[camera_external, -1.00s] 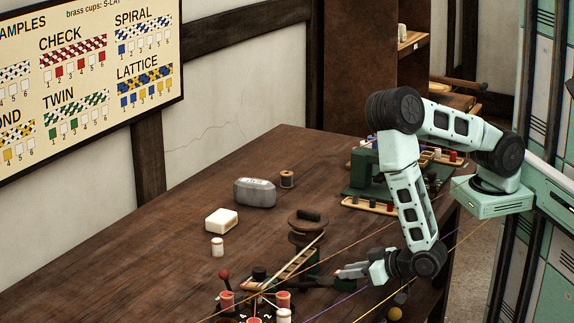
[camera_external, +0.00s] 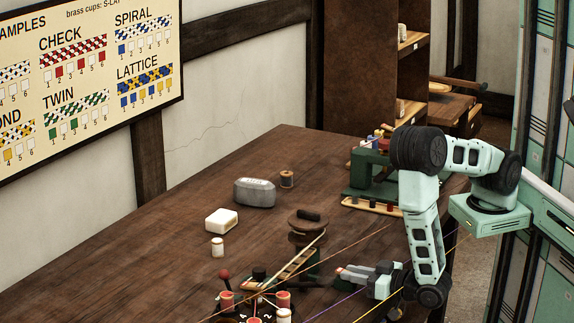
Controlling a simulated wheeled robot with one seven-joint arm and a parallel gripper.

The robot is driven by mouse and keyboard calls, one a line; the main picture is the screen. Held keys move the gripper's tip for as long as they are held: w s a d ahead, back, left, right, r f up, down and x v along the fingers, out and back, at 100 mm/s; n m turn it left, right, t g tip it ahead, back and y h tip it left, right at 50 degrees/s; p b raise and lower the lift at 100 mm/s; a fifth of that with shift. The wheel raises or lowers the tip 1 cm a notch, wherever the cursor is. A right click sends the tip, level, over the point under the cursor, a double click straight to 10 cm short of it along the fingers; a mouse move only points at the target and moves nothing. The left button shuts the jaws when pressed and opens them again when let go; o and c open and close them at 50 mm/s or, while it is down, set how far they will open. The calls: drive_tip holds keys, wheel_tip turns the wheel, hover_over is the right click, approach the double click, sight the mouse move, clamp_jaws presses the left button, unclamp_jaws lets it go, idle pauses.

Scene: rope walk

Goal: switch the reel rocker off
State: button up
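A brown wooden reel (camera_external: 308,222) with a dark knob on top stands on the bench, on a dark green machine with a pale slanted, ladder-like strip (camera_external: 298,262). I cannot make out the reel rocker or its position; it is too small or hidden at this distance. My gripper (camera_external: 342,272) is just right of the green machine, low over the bench, with its fingers pointing left. I cannot tell whether the fingers are apart or touching anything.
Coloured cords run across the bench near my gripper. A red-knobbed lever (camera_external: 224,274) and red-topped bobbins (camera_external: 283,299) stand at the front. A grey tin (camera_external: 255,193), white block (camera_external: 221,220), white jar (camera_external: 217,247) and small spool (camera_external: 287,179) sit behind. The bench's left side is clear.

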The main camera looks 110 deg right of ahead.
drive_tip(key=o, duration=0.4)
drive_tip(key=shift+s+a, duration=0.1)
drive_tip(key=b+v, duration=0.2)
drive_tip(key=v, duration=1.5)
drive_tip(key=shift+s, duration=0.1)
